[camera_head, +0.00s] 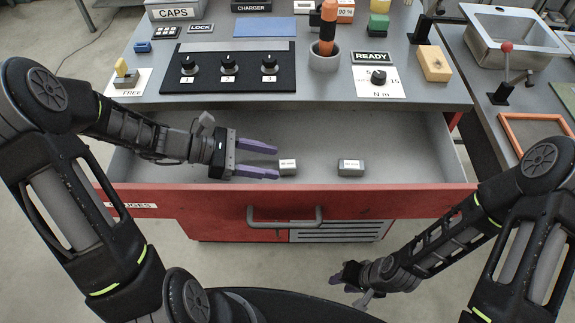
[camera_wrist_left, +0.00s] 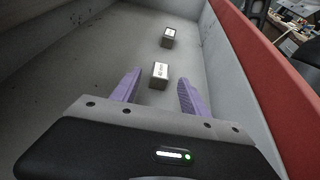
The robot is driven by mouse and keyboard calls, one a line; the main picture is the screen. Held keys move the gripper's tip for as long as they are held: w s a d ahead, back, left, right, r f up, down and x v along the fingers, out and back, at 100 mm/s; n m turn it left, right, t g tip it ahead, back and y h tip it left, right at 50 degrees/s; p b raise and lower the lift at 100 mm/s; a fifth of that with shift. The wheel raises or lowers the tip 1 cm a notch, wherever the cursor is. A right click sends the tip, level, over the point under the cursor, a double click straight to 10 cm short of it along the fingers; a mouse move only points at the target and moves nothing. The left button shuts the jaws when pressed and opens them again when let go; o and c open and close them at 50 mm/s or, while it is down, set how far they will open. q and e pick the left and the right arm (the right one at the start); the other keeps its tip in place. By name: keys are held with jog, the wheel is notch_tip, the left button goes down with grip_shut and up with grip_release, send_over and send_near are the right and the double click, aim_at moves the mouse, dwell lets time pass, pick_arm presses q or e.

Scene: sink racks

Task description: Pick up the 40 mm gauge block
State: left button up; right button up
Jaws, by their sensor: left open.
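Two small grey gauge blocks with white labels lie in the open drawer; the label text is too small to read, so I cannot tell which is 40 mm. The left block (camera_head: 289,166) is the shorter one, and the longer right block (camera_head: 351,167) lies apart from it. My left gripper (camera_head: 277,162) is open inside the drawer, its purple fingers pointing at the left block. In the left wrist view this nearer block (camera_wrist_left: 159,75) shows between the fingertips, and the other block (camera_wrist_left: 168,38) lies beyond. My right gripper (camera_head: 352,284) is outside, below the drawer front; its finger opening is unclear.
The red drawer front (camera_head: 400,203) with its handle and the drawer walls surround the blocks. The grey worktop (camera_head: 330,90) above carries a knob panel (camera_head: 228,68), a cup with an orange-handled tool (camera_head: 325,50) and a yellow block (camera_head: 434,63). The drawer's right part is empty.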

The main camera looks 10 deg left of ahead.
aim_at(285, 164)
pick_arm(q)
jog(key=x, duration=0.5)
jog(key=shift+r, duration=0.1)
dwell(0.4)
grip_shut()
dwell(0.4)
